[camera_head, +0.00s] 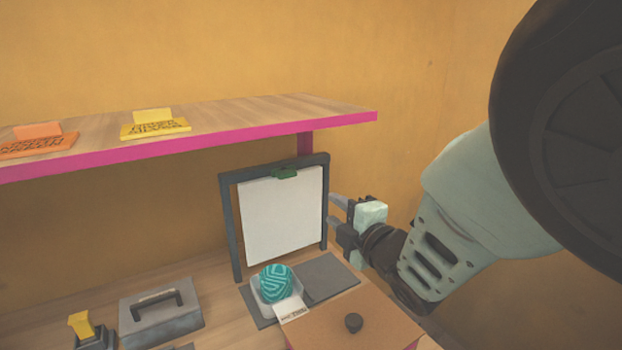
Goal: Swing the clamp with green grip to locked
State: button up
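A small dark green piece (285,173), the only green grip-like part I see, sits at the top middle of an upright dark grey frame (231,225). It is at the top edge of a white panel (283,218) inside the frame. Its exact position as a clamp, locked or not, is too small to tell. My gripper (335,210) is just right of the frame's right post, lower than the green piece. Its two grey fingers point left and are apart, with nothing seen between them.
A wooden shelf with a pink edge (240,133) hangs above left, holding orange (38,143) and yellow (155,126) signs. Below are a teal patterned ball (274,284) in a tray, a grey handled block (160,315), a yellow-handled device (81,325) and a brown box (385,325).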

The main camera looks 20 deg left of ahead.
aim_at(289, 176)
jog(key=shift+n+y, duration=0.5)
jog(key=shift+n, duration=0.2)
jog(key=p+x, duration=0.2)
jog(key=x, duration=0.4)
jog(key=p+x, duration=0.2)
jog(key=x, duration=0.4)
jog(key=s+p+x, duration=0.1)
jog(key=p+x, duration=0.1)
jog(key=x, duration=0.4)
jog(key=shift+a+r, duration=0.25)
jog(key=shift+a, duration=0.1)
jog(key=shift+c, duration=0.3)
grip_shut()
